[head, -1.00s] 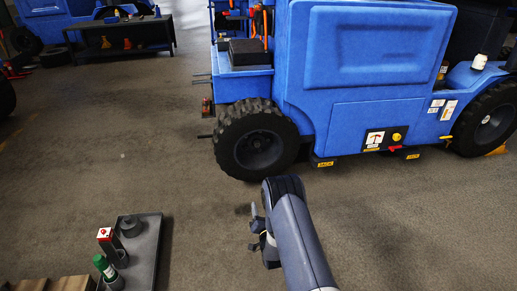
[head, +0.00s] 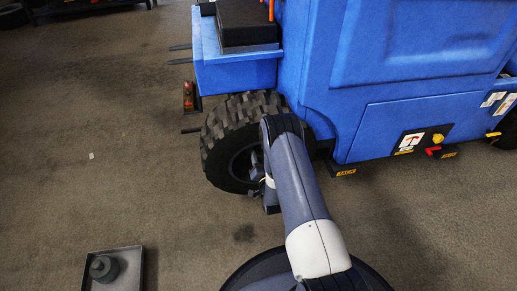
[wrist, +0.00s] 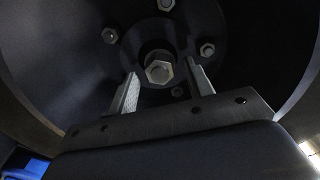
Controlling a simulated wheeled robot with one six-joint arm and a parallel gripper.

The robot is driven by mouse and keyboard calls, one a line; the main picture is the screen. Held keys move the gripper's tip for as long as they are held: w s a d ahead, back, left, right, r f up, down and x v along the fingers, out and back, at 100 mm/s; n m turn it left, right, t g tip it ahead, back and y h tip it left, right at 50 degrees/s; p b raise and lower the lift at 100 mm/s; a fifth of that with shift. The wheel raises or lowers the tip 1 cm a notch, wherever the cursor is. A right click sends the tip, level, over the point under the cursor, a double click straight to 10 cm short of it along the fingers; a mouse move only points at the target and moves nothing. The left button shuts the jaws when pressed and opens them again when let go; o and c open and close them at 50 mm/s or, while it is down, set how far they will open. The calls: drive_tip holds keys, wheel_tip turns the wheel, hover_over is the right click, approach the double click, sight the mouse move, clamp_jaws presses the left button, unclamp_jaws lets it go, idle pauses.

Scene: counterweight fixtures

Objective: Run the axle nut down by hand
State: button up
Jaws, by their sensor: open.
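The axle nut (wrist: 159,72) is a pale hex head at the centre of the dark wheel hub in the wrist view. Several smaller bolts ring it. My gripper (wrist: 161,69) is open, with one finger on each side of the nut in the picture; I cannot tell whether the fingertips reach around it or stop short. No contact shows. In the head view the nut is hidden behind my arm, and the gripper is mostly hidden in front of the black-tyred wheel (head: 218,140) of the blue vehicle (head: 400,120).
A grey tray (head: 135,268) with a dark round part (head: 104,268) lies on the floor at lower left. A red and black item (head: 190,98) stands left of the tyre. Thin rods stick out left of the vehicle.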

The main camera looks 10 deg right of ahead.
drive_tip(key=shift+w, duration=0.15)
drive_tip(key=c, duration=1)
